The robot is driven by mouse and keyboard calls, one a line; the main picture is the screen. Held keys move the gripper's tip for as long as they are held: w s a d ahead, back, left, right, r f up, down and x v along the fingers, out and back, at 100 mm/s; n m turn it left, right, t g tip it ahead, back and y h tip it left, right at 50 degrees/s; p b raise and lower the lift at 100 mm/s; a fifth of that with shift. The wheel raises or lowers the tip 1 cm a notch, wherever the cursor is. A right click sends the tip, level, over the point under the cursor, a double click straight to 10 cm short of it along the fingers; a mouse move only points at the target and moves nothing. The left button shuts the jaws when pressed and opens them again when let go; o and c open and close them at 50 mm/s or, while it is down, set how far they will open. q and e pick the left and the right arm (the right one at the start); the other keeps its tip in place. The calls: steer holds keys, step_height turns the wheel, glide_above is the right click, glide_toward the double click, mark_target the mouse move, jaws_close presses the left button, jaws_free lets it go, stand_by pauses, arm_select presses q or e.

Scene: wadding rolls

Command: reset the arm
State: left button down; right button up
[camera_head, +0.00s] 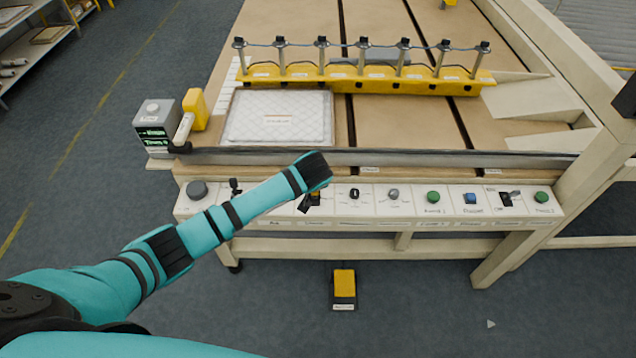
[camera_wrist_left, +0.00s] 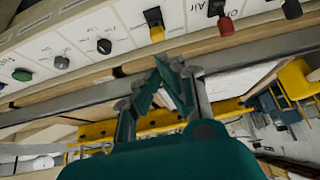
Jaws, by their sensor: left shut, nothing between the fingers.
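My left arm (camera_head: 240,208) is teal with black bands and reaches from the lower left over the front control panel of a machine table. Its gripper (camera_head: 311,200) is mostly hidden behind the wrist, just over the panel. In the left wrist view the left gripper (camera_wrist_left: 168,66) shows its fingertips together, shut with nothing held. It is close to the panel's edge and apart from anything graspable. My right arm and gripper are in neither view.
The control panel (camera_head: 410,203) carries several knobs and buttons. A white quilted pad (camera_head: 278,118) lies on the table behind it, below a yellow bar (camera_head: 365,79) with upright pins. A grey box (camera_head: 156,122) stands at the left corner. A yellow pedal (camera_head: 344,282) is on the floor.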

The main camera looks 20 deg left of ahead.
arm_select(q)
steer(key=s+a+f+m+g+h+b, duration=0.1)
steer(key=s+f+b, duration=0.1)
steer(key=s+f, duration=0.65)
steer(key=s+a+f+m+g+b, duration=0.1)
steer(key=s+a+f+b, duration=0.2)
steer(key=f, duration=1.1)
steer(key=s+f+m+g+h+b, duration=0.1)
steer(key=s+f+b, duration=0.1)
steer(key=s+f, duration=0.7)
steer(key=s+f+m+g+b, duration=0.1)
steer(key=s+f, duration=0.5)
steer(key=s, duration=0.4)
steer(key=s+a+f+g+b, duration=0.1)
steer(key=s+f+b, duration=0.1)
steer(key=s+f, duration=0.5)
steer(key=s+a+f+m+b, duration=0.1)
steer(key=s+f, duration=0.5)
steer(key=s, duration=0.9)
steer(key=shift+s+f+m+g+b, duration=0.2)
steer(key=shift+f+m+g+b, duration=0.1)
steer(key=shift+g, duration=0.1)
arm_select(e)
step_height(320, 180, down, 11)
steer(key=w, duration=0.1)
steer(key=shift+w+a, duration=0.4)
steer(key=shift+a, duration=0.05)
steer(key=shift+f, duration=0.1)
